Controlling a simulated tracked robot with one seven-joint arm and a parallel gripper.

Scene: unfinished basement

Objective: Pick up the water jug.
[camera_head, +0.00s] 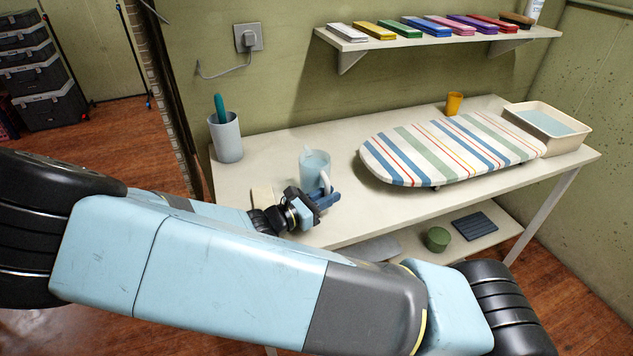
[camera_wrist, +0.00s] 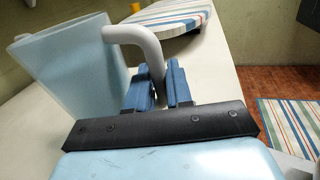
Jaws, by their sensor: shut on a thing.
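The water jug (camera_head: 313,167) is pale blue with a white handle. It stands upright on the white table (camera_head: 254,213), towards the front left. In the wrist view the jug (camera_wrist: 68,66) fills the left side, and its handle (camera_wrist: 133,36) reaches down between my fingers. My gripper (camera_head: 326,197) is at the handle on the jug's near right side. In the wrist view my gripper (camera_wrist: 160,85) has its two blue fingers on either side of the handle, shut on it. The lower end of the handle is hidden by the fingers.
A striped ironing board (camera_head: 450,150) lies to the right, with a yellow cup (camera_head: 454,103) and a water basin (camera_head: 548,128) beyond. A grey holder (camera_head: 226,138) stands at the back left. A beige block (camera_head: 262,196) lies left of the jug. A wall shelf (camera_head: 347,46) hangs above.

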